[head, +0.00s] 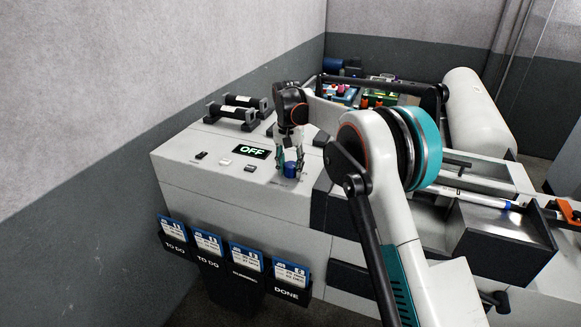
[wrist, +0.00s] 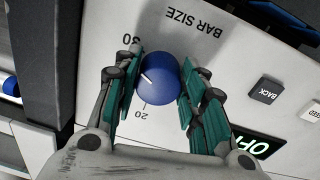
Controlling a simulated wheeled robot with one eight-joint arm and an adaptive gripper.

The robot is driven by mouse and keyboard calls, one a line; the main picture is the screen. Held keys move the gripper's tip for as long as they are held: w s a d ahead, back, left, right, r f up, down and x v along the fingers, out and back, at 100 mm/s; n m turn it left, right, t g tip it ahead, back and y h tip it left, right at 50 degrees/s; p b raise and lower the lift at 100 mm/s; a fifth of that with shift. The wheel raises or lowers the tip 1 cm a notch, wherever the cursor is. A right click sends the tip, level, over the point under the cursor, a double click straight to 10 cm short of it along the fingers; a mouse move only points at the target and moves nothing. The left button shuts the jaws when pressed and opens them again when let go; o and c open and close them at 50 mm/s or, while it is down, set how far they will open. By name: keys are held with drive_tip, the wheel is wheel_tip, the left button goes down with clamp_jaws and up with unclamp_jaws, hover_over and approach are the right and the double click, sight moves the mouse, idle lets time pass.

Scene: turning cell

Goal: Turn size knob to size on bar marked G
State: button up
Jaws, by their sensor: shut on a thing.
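The blue size knob (wrist: 158,77) sits on the light panel under the printed words BAR SIZE, with the numbers 30 and 20 beside it. Its short white pointer line points left, between 20 and 30. My gripper (wrist: 160,85) has a teal-padded finger on either side of the knob and is shut on it. In the head view my gripper (head: 292,168) comes down over the knob (head: 291,169) on the machine top. Dark bars (head: 231,113) lie on supports at the back left; no G can be read on them.
An OFF display (head: 251,151) and several small buttons are beside the knob; one button reads BACK (wrist: 265,91). Card holders marked TO DO, RUNNING and DONE (head: 288,291) hang on the machine front. Coloured items (head: 378,95) stand at the back.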

sight(289, 164)
drive_tip(key=shift+m, duration=0.4)
drive_tip(key=o, duration=1.1)
drive_tip(key=shift+r, duration=0.1)
drive_tip(key=r, duration=1.2)
drive_tip(key=shift+w+a, duration=0.1)
drive_tip(key=shift+a, duration=0.15)
drive_tip(key=shift+f, duration=0.1)
